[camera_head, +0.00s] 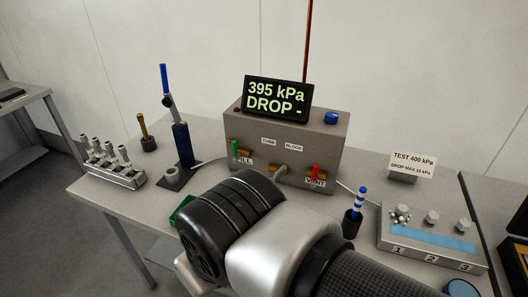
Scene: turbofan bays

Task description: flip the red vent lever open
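The red vent lever (315,172) stands upright on the front of the grey box (333,142), just above the VENT label (315,183). A green lever (235,148) also stands upright at the left of the same face, by a partly hidden label ending in "ILL". A display (277,98) on top of the box reads "395 kPa" and "DROP -". My arm fills the lower middle, in front of the box. My gripper's fingers do not show, and nothing visible touches the red lever.
A blue-banded tool in a black holder (352,229) stands right of the box. A numbered tray (430,256) with several knobs is at the right. A blue-tipped tool on a stand (182,145) and a rack of fittings (115,175) are at the left. My arm hides the table's front middle.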

